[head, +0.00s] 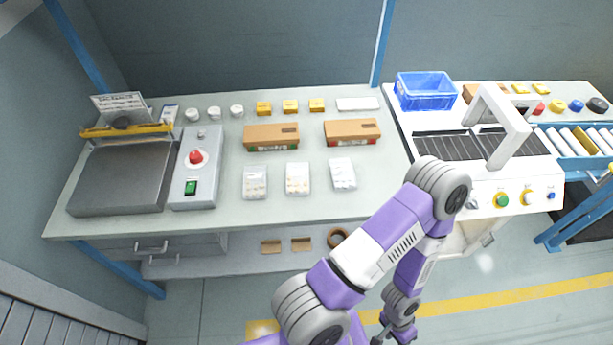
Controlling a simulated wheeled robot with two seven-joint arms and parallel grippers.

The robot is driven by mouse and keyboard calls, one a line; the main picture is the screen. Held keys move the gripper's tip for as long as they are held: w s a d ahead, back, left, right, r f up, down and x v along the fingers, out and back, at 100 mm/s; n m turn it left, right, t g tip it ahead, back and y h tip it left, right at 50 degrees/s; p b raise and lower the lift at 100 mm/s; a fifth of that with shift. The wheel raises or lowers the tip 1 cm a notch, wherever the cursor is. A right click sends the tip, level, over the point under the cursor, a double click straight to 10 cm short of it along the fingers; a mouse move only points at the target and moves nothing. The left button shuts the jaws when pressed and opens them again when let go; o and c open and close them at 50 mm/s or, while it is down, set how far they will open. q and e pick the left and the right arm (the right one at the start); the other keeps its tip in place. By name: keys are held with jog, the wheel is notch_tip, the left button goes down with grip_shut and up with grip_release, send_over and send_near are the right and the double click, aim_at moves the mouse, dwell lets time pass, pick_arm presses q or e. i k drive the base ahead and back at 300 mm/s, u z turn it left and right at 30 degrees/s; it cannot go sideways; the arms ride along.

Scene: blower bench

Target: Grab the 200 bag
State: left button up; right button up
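Three small clear bags with white labels lie in a row near the front of the bench: a left bag (255,182), a middle bag (298,178) and a right bag (343,174). Their print is too small to read, so I cannot tell which is the 200 bag. My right arm rises from the bottom of the head view, bends at the upper right and hangs down. Its gripper (396,334) is at the bottom edge, below and in front of the bench, away from the bags; its finger opening is unclear. My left gripper is out of view.
Behind the bags lie two brown boxes (271,138) (352,132), then white round pieces and yellow blocks. A control box (197,172) and dark plate (122,178) stand left. A white machine (482,200) with a blue crate (426,91) stands right. The bench front is clear.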

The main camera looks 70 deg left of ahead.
aim_at(254, 179)
jog(key=z, duration=0.1)
jog(key=k, duration=1.1)
jog(key=u, duration=1.35)
